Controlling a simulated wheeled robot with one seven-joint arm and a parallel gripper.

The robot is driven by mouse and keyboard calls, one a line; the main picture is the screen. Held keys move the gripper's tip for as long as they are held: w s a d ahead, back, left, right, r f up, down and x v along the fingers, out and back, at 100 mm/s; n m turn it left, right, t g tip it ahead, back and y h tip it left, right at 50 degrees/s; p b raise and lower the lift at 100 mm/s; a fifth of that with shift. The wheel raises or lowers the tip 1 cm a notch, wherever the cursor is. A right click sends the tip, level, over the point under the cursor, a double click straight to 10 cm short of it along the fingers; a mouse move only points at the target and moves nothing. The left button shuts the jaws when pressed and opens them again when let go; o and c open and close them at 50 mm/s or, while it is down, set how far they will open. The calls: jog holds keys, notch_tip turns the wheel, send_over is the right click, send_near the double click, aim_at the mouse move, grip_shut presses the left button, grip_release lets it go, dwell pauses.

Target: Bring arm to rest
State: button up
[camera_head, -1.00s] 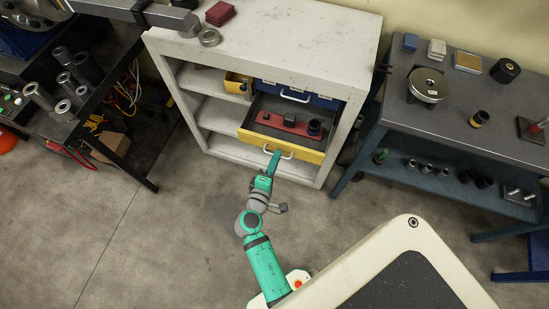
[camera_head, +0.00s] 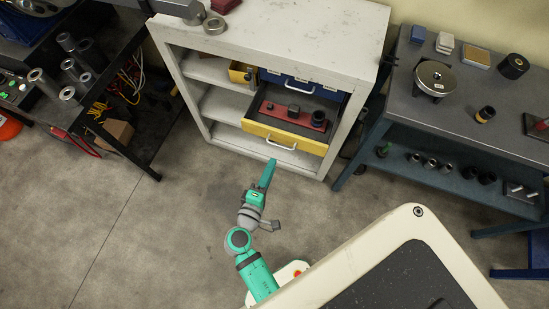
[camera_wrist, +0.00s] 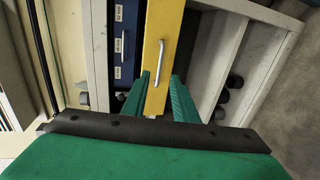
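My arm reaches from my base toward the grey cabinet, and my gripper (camera_head: 271,163) is just in front of the open yellow-fronted drawer (camera_head: 262,132). In the wrist view the two green fingers of my gripper (camera_wrist: 160,76) stand apart with nothing between them. The drawer's pale bar handle (camera_wrist: 162,63) is beyond the fingertips, clear of them. It also shows in the head view (camera_head: 281,145). Inside the drawer lies a red holder (camera_head: 281,113) with dark round parts on it.
The cabinet (camera_head: 275,35) stands ahead, with a blue drawer (camera_head: 297,85) above the open one. A dark bench (camera_head: 462,100) with parts is at the right, and a black rack (camera_head: 125,150) at the left. Open floor (camera_head: 160,235) lies in front of the cabinet.

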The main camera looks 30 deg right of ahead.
jog(key=shift+v, duration=0.95)
jog(key=s+a+f+m+t+y, duration=0.15)
jog(key=s+a+f+y, duration=0.25)
jog(key=s+a+y, duration=0.65)
jog(key=s+a+r+m+t+y, duration=0.1)
jog(key=s+a+r+m+t, duration=0.1)
jog(key=r, duration=0.5)
jog(key=s+a+r+m+t, duration=0.2)
jog(key=s+a+r+m, duration=0.1)
jog(key=r, duration=0.4)
jog(key=shift+s+a+r+m+y, duration=0.2)
jog(key=shift+s+r+m+y, duration=0.15)
jog(key=shift+s+m, duration=0.3)
